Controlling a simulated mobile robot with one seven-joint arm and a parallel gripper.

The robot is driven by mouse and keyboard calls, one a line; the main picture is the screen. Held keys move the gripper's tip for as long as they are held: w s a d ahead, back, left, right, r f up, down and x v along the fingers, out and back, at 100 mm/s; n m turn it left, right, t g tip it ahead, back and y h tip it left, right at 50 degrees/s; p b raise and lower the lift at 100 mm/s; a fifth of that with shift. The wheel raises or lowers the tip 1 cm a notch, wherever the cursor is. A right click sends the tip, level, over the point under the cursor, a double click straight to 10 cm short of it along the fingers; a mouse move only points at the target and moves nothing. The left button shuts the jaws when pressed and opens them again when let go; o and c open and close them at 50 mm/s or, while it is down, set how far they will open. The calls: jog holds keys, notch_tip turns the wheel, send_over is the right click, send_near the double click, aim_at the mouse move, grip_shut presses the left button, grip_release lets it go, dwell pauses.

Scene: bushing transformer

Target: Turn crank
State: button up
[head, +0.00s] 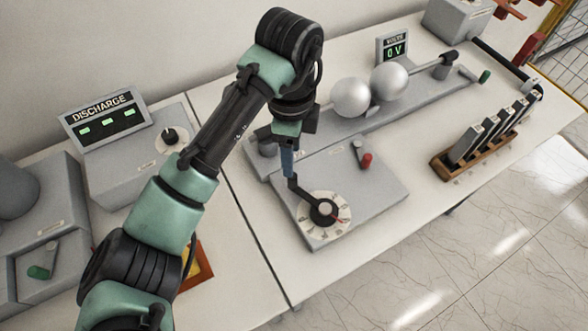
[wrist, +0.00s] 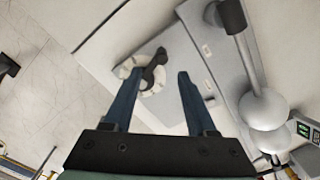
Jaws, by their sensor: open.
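A black crank (head: 322,210) sits on a round white dial (head: 343,221) at the front of a grey panel. Its arm reaches up-left toward my gripper (head: 288,175). In the wrist view the crank (wrist: 155,68) and the dial (wrist: 130,67) show beyond my blue fingers, with the crank between the fingertips in the picture. My gripper (wrist: 160,78) is open, with nothing held. I cannot tell whether a finger touches the crank. A small red-handled crank (head: 365,160) also stands on the panel.
Two silver spheres (head: 352,97) and a display reading 0 V (head: 394,48) are behind. A DISCHARGE box (head: 105,116) with a knob and a green-handled crank (head: 42,268) are left. Floor is clear at lower right.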

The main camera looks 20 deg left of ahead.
notch_tip(320, 180, down, 10)
jog(key=shift+w+r+p, duration=0.1)
jog(key=shift+w+p, duration=0.05)
jog(key=shift+p, duration=0.5)
jog(key=shift+c, duration=0.3)
grip_shut()
dwell(0.7)
